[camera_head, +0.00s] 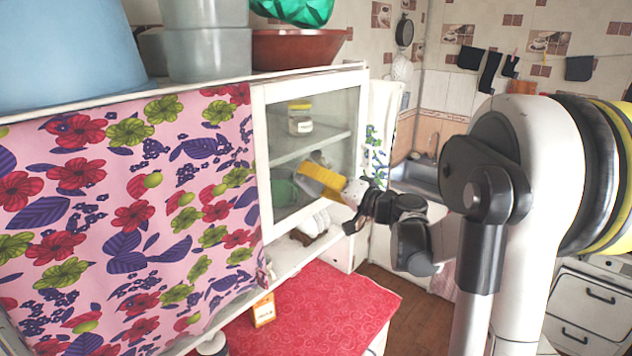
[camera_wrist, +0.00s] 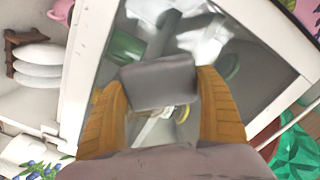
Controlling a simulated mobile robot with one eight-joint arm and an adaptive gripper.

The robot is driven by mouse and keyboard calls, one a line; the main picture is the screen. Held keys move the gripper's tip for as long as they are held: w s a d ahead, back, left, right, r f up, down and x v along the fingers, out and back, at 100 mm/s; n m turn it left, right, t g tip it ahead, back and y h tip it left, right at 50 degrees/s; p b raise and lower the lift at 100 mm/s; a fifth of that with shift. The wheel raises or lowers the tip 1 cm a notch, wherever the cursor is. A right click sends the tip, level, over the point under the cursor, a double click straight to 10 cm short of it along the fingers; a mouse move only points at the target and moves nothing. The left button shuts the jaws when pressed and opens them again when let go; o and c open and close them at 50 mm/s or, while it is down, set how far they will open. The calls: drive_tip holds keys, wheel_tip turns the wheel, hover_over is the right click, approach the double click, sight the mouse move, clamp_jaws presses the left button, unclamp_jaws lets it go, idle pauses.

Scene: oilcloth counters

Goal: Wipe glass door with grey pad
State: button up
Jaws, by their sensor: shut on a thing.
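The glass door (camera_head: 345,112) is the white-framed pane of the wall cabinet in the head view, seen at an angle. Its glass fills the middle of the wrist view, with the white frame (camera_wrist: 92,62) along the left. My gripper (camera_head: 306,176) is in front of the lower part of the pane, its yellow fingers pointing at the glass. In the wrist view the fingers are shut on the grey pad (camera_wrist: 160,84), which lies between their tips, broad face visible. In the head view the pad is mostly hidden by the fingers. I cannot tell whether it touches the glass.
Behind the glass are a labelled jar (camera_head: 300,122) and a green mug (camera_head: 284,192). White plates (camera_wrist: 38,62) stand on the open shelf below. A floral cloth (camera_head: 120,215) hangs left of the door. Basins and a red-brown bowl (camera_head: 295,48) sit on top. A red-covered counter (camera_head: 325,305) lies below.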

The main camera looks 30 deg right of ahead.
sight(333, 161)
drive_tip(key=shift+w+a, duration=0.1)
drive_tip(key=shift+w, duration=0.25)
